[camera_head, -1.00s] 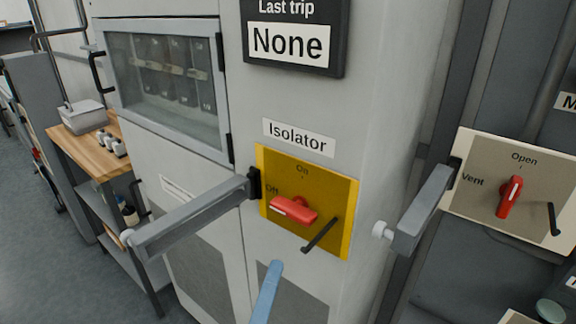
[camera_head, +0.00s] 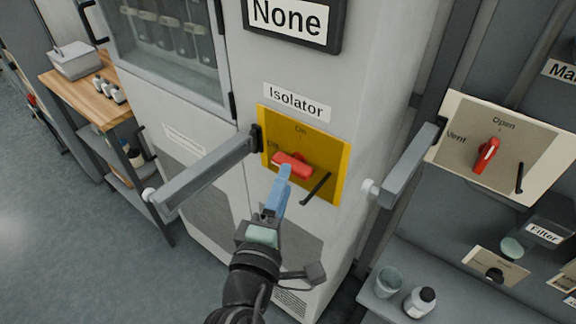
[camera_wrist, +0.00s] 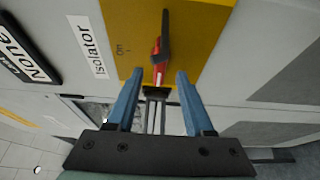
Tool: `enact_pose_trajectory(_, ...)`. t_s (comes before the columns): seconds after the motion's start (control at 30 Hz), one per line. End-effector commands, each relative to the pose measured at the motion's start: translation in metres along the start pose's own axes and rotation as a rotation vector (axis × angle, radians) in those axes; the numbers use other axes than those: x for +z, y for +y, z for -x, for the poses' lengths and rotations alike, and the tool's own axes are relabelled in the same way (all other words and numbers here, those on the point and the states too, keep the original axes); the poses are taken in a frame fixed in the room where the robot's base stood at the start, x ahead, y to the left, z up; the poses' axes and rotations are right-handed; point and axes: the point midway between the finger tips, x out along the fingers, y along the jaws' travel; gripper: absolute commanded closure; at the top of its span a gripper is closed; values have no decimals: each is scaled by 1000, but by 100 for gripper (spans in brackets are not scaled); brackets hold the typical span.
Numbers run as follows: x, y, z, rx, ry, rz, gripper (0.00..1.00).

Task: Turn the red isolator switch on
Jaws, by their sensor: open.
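The red isolator switch (camera_head: 292,165) sits on a yellow plate (camera_head: 334,152) on the grey cabinet, below the "Isolator" label (camera_head: 297,102). Its handle lies nearly level, with its left end toward the "Off" mark. "On" is marked at the plate's top. My gripper (camera_head: 284,170) is open, its blue fingers pointing at the switch from below in the head view. In the wrist view, the red switch (camera_wrist: 157,62) shows between the fingertips (camera_wrist: 158,76), seen nearly end-on. I cannot tell whether the fingers touch it.
A black bent rod (camera_head: 316,188) sticks out right of the switch. A grey swing arm (camera_head: 205,172) juts out from the plate's left edge, and another arm (camera_head: 405,168) stands by the Vent/Open panel (camera_head: 457,165). A wooden-topped bench (camera_head: 88,98) is at left.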

Motion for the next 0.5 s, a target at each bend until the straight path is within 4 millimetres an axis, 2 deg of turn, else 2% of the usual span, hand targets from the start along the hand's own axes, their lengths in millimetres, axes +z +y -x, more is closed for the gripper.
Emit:
enact_pose_trajectory(0.03, 1, 3, -9, 2, -2, 0, 48)
enact_pose_trajectory(0.2, 1, 1, -28, 0, -2, 0, 48)
enact_pose_trajectory(0.5, 1, 0, -36, 0, -1, -1, 48)
